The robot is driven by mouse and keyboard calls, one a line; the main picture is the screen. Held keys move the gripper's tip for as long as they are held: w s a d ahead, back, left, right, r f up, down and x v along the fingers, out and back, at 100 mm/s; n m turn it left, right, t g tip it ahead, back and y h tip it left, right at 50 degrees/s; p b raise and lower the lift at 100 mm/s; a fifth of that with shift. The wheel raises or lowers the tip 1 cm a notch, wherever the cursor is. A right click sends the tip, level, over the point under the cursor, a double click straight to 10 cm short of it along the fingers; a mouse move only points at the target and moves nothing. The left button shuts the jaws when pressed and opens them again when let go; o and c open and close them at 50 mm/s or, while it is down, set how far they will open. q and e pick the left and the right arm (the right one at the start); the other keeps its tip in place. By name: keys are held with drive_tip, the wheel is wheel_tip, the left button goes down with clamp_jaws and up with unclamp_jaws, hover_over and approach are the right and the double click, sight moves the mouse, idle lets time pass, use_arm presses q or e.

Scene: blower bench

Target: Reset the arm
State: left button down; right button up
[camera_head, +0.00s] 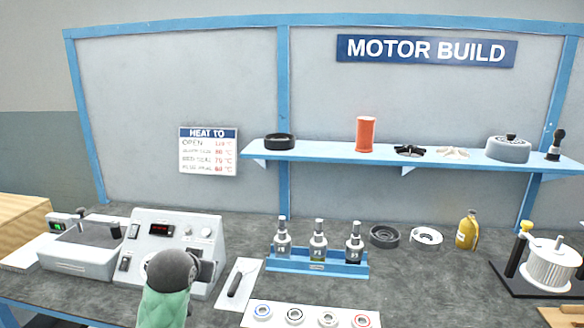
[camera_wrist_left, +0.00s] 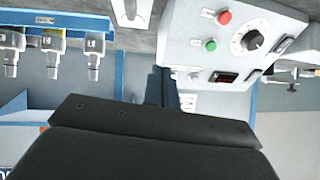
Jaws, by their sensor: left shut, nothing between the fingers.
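My left arm comes in at the bottom left of the head view, with a green sleeve and a dark grey rounded end in front of the white control box (camera_head: 160,228). In the left wrist view my left gripper (camera_wrist_left: 163,72) shows as a narrow dark upright shape beyond the broad black wrist housing. It is shut and empty. The control box (camera_wrist_left: 240,45) appears upside down there, with red and green buttons and a dial. I cannot tell how far the fingertips are from it. My right gripper is in neither view.
A blue rack (camera_head: 318,266) holds three bottles right of the control box. A spatula on a white card (camera_head: 238,280) lies between them. A grey basin (camera_head: 80,250) stands left. A tray of rings (camera_head: 310,316) lies in front. A blue shelf (camera_head: 350,152) spans the back.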

use_arm(q)
drive_tip(key=s+d+f+g, duration=0.3)
drive_tip(key=s+f, duration=0.7)
drive_tip(key=s, duration=0.3)
drive_tip(key=s+d+f+g+h+p, duration=0.1)
drive_tip(key=s+d+f+g, duration=0.1)
drive_tip(key=s+f, duration=0.8)
drive_tip(key=s+d+f+g+h+p, duration=0.1)
drive_tip(key=s+d+f+g, duration=0.2)
drive_tip(key=s+f, duration=0.7)
drive_tip(key=s+d, duration=0.1)
drive_tip(key=s, duration=0.6)
drive_tip(key=shift+s+f+m+g, duration=0.25)
drive_tip(key=shift+f+m+g, duration=0.05)
drive_tip(key=shift+f, duration=0.05)
